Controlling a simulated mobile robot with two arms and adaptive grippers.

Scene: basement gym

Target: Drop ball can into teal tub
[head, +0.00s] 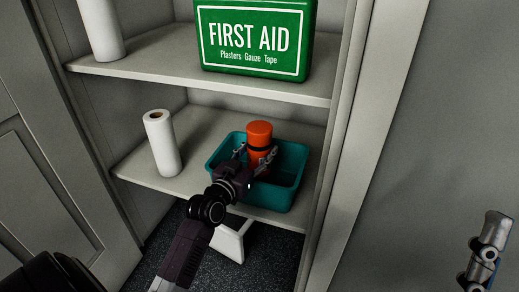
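The ball can (259,135), an orange cylinder with a dark band, stands nearly upright within the teal tub (287,198) on the lower shelf. Its lower part is hidden behind my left gripper, so I cannot tell whether it touches the tub floor. My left gripper (254,156) reaches over the tub's front left rim, with a finger on each side of the can, and appears shut on it.
A white paper roll (162,145) stands left of the tub. Above, a green first aid box (254,38) and another white roll (101,28) stand on the upper shelf (150,57). A cabinet side wall is close right of the tub. A white object (231,241) is below the shelf.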

